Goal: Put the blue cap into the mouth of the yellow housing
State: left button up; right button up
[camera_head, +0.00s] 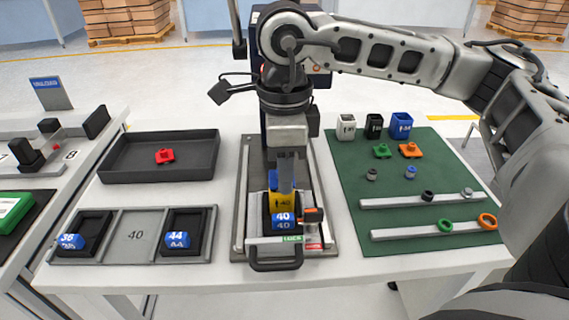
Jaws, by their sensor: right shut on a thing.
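The yellow housing (283,202) stands in the fixture in the middle of the table, behind a blue block marked 40 (284,221). My right gripper (286,188) points straight down over the housing, with its fingertips at the housing's top. It is shut. A blue piece (273,180), apparently the blue cap, shows at the left edge of the fingers, mostly hidden by them. I cannot tell whether it touches the housing, and the housing's mouth is hidden. My left gripper is not in view.
The fixture (241,225) has a dark front handle (276,265). A grey tray (136,210) with blue blocks lies left, below a dark tray (125,166) holding a red part (165,156). A green mat (350,190) with boxes, rings and rails lies right.

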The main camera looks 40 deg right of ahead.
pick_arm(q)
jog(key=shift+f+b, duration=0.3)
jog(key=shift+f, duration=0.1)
pick_arm(e)
jog(key=shift+f, duration=0.25)
jog(key=o, duration=1)
jog(key=shift+o, duration=0.2)
pick_arm(q)
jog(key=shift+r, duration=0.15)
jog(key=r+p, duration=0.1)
jog(key=p, duration=0.1)
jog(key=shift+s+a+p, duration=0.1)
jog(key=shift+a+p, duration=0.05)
jog(key=shift+p, duration=0.25)
pick_arm(e)
notch_tip(320, 180, up, 16)
